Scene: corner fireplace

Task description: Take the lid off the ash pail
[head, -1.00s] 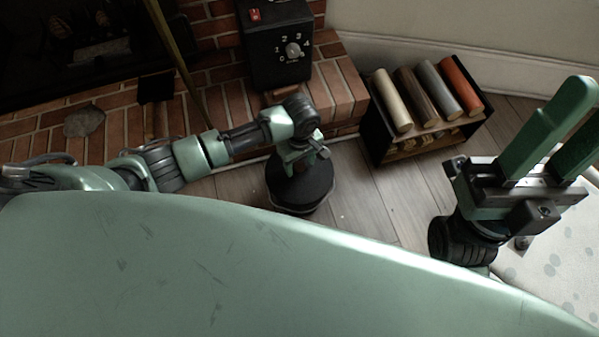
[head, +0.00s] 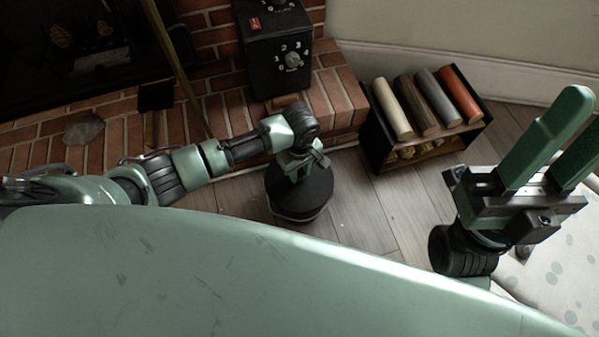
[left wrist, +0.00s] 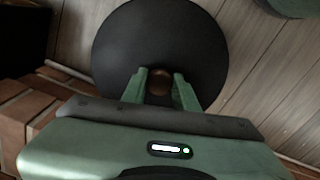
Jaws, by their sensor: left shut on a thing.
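The ash pail's round dark lid (head: 312,197) lies low beside the brick hearth, with a light rim edge of the pail (head: 298,218) just showing under it. My left gripper (head: 301,176) comes down over the lid's middle. In the left wrist view the lid (left wrist: 160,40) is a wide black disc, and my left gripper (left wrist: 159,82) is shut on its brownish knob (left wrist: 160,79). I cannot tell whether there is a gap between lid and pail; most of the pail is hidden. My right gripper (head: 578,130) is empty, its fingers apart and pointing up.
A black log rack (head: 378,150) with several coloured cylinders stands right of the pail. A black control box (head: 275,65) with a numbered dial sits on the brick hearth (head: 340,85) behind. Wooden floor (head: 375,205) is clear between pail and rack.

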